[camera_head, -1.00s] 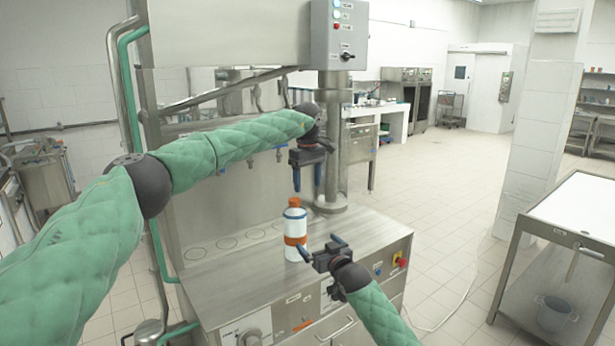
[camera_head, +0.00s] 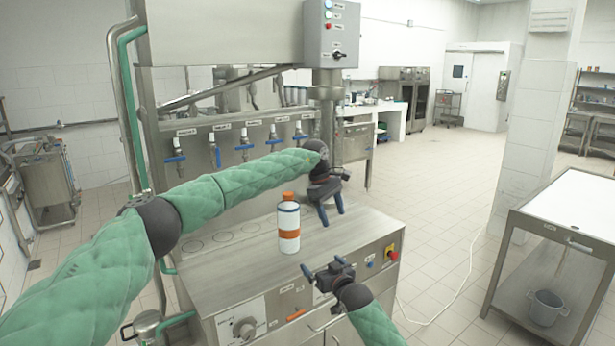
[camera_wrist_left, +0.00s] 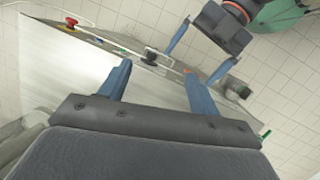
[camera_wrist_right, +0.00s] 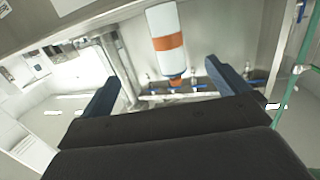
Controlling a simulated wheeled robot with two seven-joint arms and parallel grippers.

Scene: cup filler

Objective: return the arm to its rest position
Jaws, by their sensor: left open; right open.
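My left gripper (camera_head: 331,216) is open and empty, above the steel worktop just right of the bottle, its fingers pointing down. Its open fingers also show in the left wrist view (camera_wrist_left: 160,85). My right gripper (camera_head: 320,268) is open and empty at the worktop's front edge, lower than the left one. Its fingers show in the right wrist view (camera_wrist_right: 165,85). A white bottle (camera_head: 288,226) with an orange band and orange cap stands upright on the worktop, apart from both grippers. The bottle also appears upside down in the right wrist view (camera_wrist_right: 157,22).
The filling machine's worktop (camera_head: 215,268) has marked circles and a front panel with a red stop knob (camera_head: 391,252). A row of blue-handled taps (camera_head: 244,146) runs along its back. A steel table (camera_head: 575,205) stands right.

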